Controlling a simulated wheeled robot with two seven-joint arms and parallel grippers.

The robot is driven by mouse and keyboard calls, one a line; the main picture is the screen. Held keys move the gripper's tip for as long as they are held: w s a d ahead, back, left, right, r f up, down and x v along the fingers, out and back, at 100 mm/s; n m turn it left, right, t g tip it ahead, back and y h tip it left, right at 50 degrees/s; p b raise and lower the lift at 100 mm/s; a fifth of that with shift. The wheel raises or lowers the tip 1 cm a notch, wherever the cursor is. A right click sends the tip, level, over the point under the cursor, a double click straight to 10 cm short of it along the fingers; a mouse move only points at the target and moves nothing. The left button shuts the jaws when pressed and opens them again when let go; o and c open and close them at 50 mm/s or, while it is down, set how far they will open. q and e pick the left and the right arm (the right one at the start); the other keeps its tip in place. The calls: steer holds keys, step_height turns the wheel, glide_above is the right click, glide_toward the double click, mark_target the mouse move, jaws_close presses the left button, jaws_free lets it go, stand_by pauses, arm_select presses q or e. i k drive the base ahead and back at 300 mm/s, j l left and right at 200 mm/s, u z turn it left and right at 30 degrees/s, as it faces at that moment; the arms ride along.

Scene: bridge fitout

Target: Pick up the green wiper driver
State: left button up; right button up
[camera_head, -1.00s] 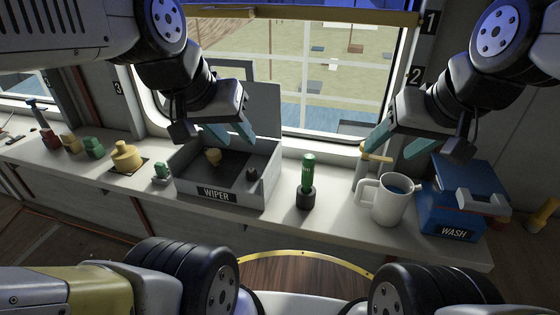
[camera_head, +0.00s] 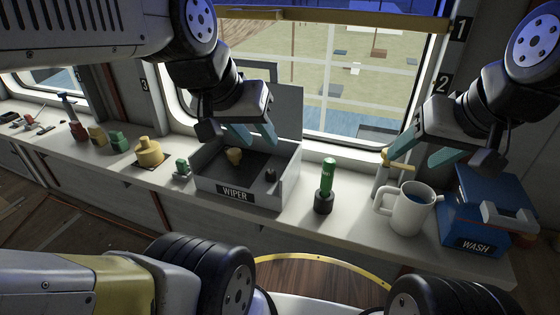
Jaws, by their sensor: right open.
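The green wiper driver (camera_head: 328,175) stands upright in a dark round base (camera_head: 323,203) on the white counter, right of the grey WIPER box (camera_head: 235,193). My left gripper (camera_head: 258,146) is open and empty over the back of that box, left of the driver and higher. My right gripper (camera_head: 420,160) is open with its fingers apart, right of the driver and behind the white mug (camera_head: 408,212). Neither gripper touches the driver. Its green upper part is in plain view.
The blue WASH box (camera_head: 470,222) stands right of the mug. A yellow-topped post (camera_head: 398,165) is close to my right fingers. Left of the WIPER box are a small green piece (camera_head: 182,168) and a yellow knob (camera_head: 149,152). The window is behind.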

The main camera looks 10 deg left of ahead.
mark_target(329, 163)
steer(key=z, duration=0.4)
steer(key=k+j+z, duration=0.15)
steer(key=j+z, duration=0.25)
steer(key=k+j+z, duration=0.2)
steer(key=j+z, duration=0.2)
steer(key=k+j+z, duration=0.25)
steer(key=k+j, duration=0.8)
steer(key=j, duration=0.1)
